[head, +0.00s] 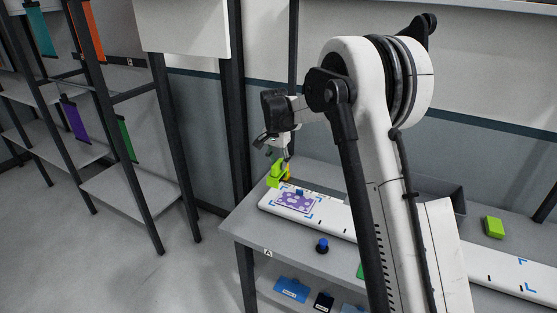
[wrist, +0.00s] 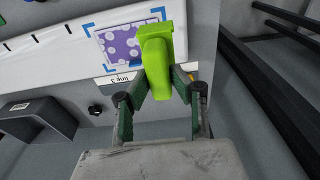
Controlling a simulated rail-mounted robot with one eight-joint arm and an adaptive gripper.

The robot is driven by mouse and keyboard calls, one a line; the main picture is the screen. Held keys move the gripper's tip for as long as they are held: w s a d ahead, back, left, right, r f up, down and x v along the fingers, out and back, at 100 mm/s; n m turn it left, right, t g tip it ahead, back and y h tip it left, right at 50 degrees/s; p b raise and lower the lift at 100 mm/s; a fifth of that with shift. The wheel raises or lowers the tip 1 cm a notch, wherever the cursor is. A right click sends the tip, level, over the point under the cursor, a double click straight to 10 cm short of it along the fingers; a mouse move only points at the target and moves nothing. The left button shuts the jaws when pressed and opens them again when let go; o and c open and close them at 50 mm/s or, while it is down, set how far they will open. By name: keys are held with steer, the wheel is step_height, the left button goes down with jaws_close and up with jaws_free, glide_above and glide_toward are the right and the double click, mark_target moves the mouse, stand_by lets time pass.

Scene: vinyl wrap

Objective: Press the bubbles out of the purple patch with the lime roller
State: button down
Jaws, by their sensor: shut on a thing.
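The purple patch (head: 297,202) with pale spots lies on a long white panel (head: 335,217), inside blue corner marks. It also shows in the wrist view (wrist: 118,46). My gripper (head: 284,162) is shut on the lime roller (head: 278,174), at the panel's left end in the head view. In the wrist view the roller (wrist: 157,52) sits between the fingers of my gripper (wrist: 158,88) and overlaps the patch's right side. Whether the roller touches the patch is unclear. The roller hides part of the patch there.
A blue-topped black knob (head: 322,245) stands on the grey table near the front edge. A green block (head: 494,227) lies at the right, and a grey bin (head: 447,190) stands behind my arm. Shelving with coloured sheets, one purple (head: 75,118), is at the left.

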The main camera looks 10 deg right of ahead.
mark_target(278, 177)
steer(key=shift+f+b, duration=0.95)
steer(key=shift+f, duration=2.3)
steer(key=shift+f+b, duration=0.6)
steer(key=shift+f, duration=0.15)
steer(key=shift+s+d+b, duration=0.3)
steer(key=shift+s+d, duration=0.4)
steer(key=shift+d, duration=0.15)
steer(key=shift+s+d, duration=0.1)
steer(key=shift+s+d+b, duration=0.35)
steer(key=shift+s+d, duration=0.3)
steer(key=shift+d, duration=0.05)
steer(key=shift+s+d, duration=0.7)
steer(key=shift+d, duration=0.15)
